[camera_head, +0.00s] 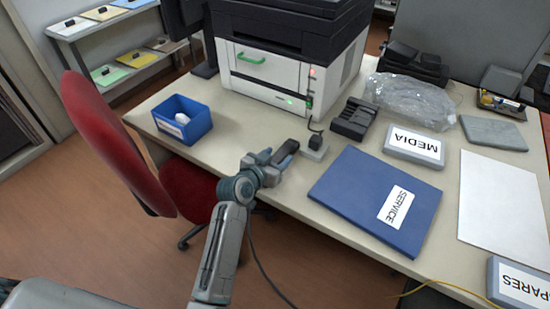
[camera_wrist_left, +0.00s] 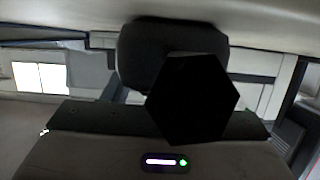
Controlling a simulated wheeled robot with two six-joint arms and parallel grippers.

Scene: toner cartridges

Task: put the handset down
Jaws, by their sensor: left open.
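A dark, bar-shaped handset (camera_head: 286,151) is at the front edge of the table, left of a small grey base block (camera_head: 315,148) with a black cable. My left gripper (camera_head: 268,163) is open, with its fingers right at the handset's near end. I cannot tell whether they touch it, or what the handset rests on. In the left wrist view a black hexagonal shape (camera_wrist_left: 195,105) fills the middle, in front of a dark rounded block (camera_wrist_left: 140,55); I cannot tell which of these is the handset. My right gripper is out of view.
A white and black printer (camera_head: 285,75) stands behind. A blue bin (camera_head: 183,125) is to the left, and a blue SERVICE binder (camera_head: 360,200) lies right of the gripper. A grey MEDIA box (camera_head: 412,158) is beyond it. A red chair (camera_head: 115,140) stands against the table's left front.

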